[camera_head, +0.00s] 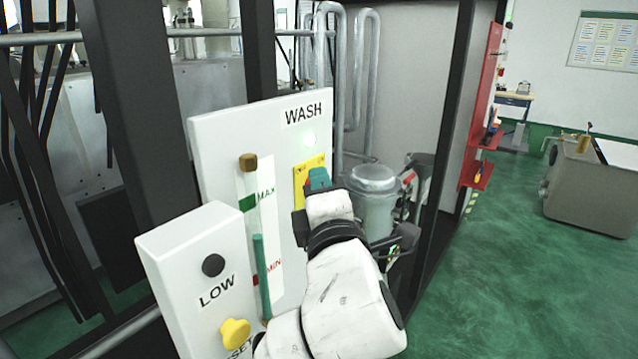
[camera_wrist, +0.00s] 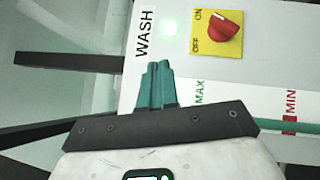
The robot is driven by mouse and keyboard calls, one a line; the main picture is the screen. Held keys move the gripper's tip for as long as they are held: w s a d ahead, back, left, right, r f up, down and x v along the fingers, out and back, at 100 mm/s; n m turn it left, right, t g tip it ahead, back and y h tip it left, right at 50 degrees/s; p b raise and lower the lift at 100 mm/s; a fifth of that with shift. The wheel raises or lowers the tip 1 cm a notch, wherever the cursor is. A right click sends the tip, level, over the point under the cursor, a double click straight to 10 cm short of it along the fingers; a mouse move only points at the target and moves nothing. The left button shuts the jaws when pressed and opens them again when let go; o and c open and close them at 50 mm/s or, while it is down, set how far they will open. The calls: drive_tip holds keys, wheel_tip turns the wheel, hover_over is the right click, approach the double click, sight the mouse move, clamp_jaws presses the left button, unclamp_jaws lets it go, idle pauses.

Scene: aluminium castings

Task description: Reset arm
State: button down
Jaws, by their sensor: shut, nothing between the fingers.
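My gripper (camera_head: 318,180) is in front of the white WASH panel (camera_head: 225,135), over the lower part of a yellow plate (camera_head: 300,180). In the wrist view my gripper (camera_wrist: 158,85) has its teal fingers together, with nothing between them. A red knob (camera_wrist: 222,30) sits on the yellow plate (camera_wrist: 202,62), marked ON and OFF, to the right of the fingers and apart from them in the picture. In the head view my gripper hides the knob. The WASH lamp (camera_head: 310,139) is lit green; it also glows in the wrist view (camera_wrist: 169,27).
A level gauge (camera_head: 259,250) marked MAX and MIN is left of my arm. A lower white box (camera_head: 180,262) carries a dark LOW lamp (camera_head: 213,265) and a yellow button (camera_head: 235,333). A grey canister (camera_head: 373,190) and dark frame posts stand close behind. Open green floor (camera_head: 520,270) lies right.

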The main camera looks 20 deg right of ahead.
drive_tip(key=s+d+f+m+g, duration=0.3)
drive_tip(key=f, duration=0.6)
drive_tip(key=s+d+f+m+g, duration=0.3)
drive_tip(key=d+f, duration=0.1)
drive_tip(key=f, duration=0.5)
drive_tip(key=s+d+f+m+g, duration=0.3)
drive_tip(key=f+m, duration=0.1)
drive_tip(key=f, duration=0.5)
drive_tip(key=s+d+f+m+g+y, duration=0.1)
drive_tip(key=s+f+m+g, duration=0.2)
drive_tip(key=s+f, duration=0.3)
drive_tip(key=s+d+f+m+g, duration=0.1)
drive_tip(key=s+f+m+g, duration=0.2)
drive_tip(key=s, duration=0.9)
drive_tip(key=s+d+f+m+g+y, duration=0.1)
drive_tip(key=s+f+m+g, duration=0.2)
drive_tip(key=s+f, duration=0.5)
drive_tip(key=shift+s+f+g+y, duration=0.3)
drive_tip(key=shift+s+f+g, duration=0.1)
drive_tip(key=shift+f, duration=0.15)
